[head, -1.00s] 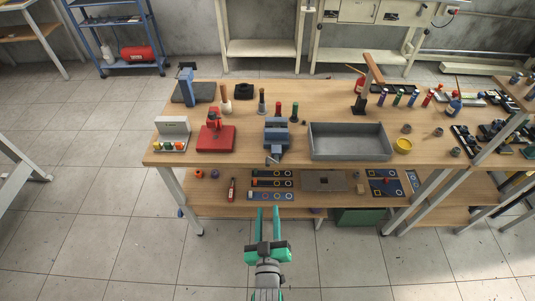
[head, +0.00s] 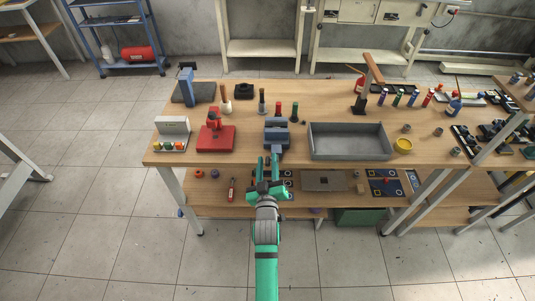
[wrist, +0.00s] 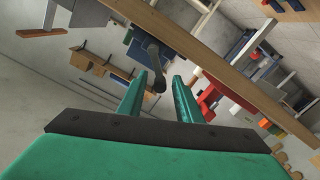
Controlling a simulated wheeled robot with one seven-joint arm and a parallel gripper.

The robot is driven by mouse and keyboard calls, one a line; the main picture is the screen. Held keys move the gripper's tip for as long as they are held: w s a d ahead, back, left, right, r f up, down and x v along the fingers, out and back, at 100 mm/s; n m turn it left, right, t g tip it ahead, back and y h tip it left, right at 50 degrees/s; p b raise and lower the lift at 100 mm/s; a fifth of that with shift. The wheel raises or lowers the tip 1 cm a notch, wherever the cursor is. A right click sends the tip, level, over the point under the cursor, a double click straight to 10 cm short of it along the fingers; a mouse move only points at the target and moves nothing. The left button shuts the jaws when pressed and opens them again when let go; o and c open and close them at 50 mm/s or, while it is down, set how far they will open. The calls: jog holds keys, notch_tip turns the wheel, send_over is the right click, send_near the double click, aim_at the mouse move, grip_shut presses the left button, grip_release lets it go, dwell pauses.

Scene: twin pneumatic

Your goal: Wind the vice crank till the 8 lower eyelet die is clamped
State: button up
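The blue vice (head: 277,135) stands at the front edge of the wooden bench in the head view. Its crank is hidden behind my gripper (head: 268,158) there. In the wrist view the dark crank (wrist: 152,57) hangs with its rounded end just beyond and between the tips of my gripper (wrist: 158,82). The two green fingers are apart, with nothing visibly gripped. Whether they touch the crank I cannot tell. I cannot make out the 8 lower eyelet die in the vice jaws.
A red press (head: 215,138) stands left of the vice and a grey metal tray (head: 348,154) right of it. Several upright handled tools stand behind the vice. The bench edge (wrist: 215,68) runs close to my gripper, and a lower shelf (head: 215,210) lies beneath.

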aim_at(267, 158)
jog(key=shift+w, duration=2.1)
grip_shut()
